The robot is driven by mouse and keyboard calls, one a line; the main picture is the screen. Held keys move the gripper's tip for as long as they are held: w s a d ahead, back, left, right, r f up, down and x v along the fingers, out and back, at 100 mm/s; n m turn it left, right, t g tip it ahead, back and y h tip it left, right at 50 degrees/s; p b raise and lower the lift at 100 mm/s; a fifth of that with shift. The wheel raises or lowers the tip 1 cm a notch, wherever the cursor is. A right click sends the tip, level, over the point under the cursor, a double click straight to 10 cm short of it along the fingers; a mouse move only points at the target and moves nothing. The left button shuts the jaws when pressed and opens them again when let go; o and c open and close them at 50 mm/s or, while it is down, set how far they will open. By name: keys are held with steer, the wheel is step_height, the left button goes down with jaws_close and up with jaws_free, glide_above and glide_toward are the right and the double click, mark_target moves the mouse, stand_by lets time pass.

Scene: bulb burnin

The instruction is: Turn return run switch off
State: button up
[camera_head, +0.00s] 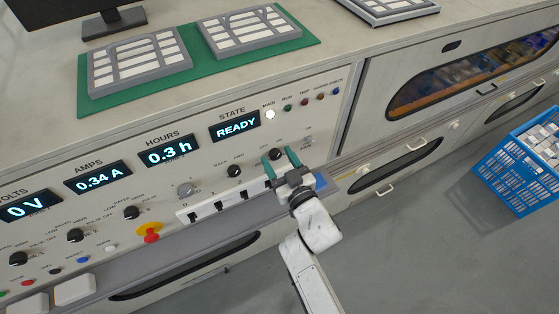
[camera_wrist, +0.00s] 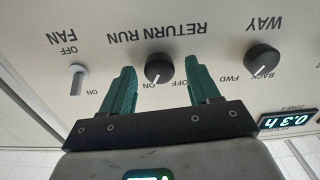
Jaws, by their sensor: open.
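The return run switch (camera_wrist: 159,67) is a round black knob on the pale panel, upside down in the wrist view. ON and OFF are printed at its lower edge, and its light pointer mark appears to be on the ON side. In the head view the knob (camera_head: 274,155) is partly covered by my gripper (camera_head: 280,156). My gripper (camera_wrist: 160,64) is open, with one green finger on each side of the knob in the picture. Gaps show between the knob and both fingers. How deep the fingers reach around it I cannot tell.
The black WAY knob (camera_wrist: 262,58) and the grey FAN toggle (camera_wrist: 78,80) flank the switch. In the head view, a row of black slots (camera_head: 218,206) and a red emergency button (camera_head: 151,237) lie lower left. The state display (camera_head: 235,126) reads READY. A blue crate (camera_head: 505,180) stands at right.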

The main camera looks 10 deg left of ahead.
steer(key=shift+c, duration=0.3)
steer(key=c, duration=1)
steer(key=shift+n, duration=0.4)
steer(key=shift+f+n+b, duration=0.1)
steer(key=shift+n+b, duration=0.6)
steer(key=shift+n, duration=0.3)
steer(key=n+b, duration=0.1)
steer(key=n, duration=0.2)
steer(key=shift+n, duration=0.3)
steer(key=n+b, duration=0.2)
steer(key=n, duration=0.3)
steer(key=shift+a+n, duration=0.1)
steer(key=shift+n, duration=0.2)
steer(key=shift+s, duration=0.1)
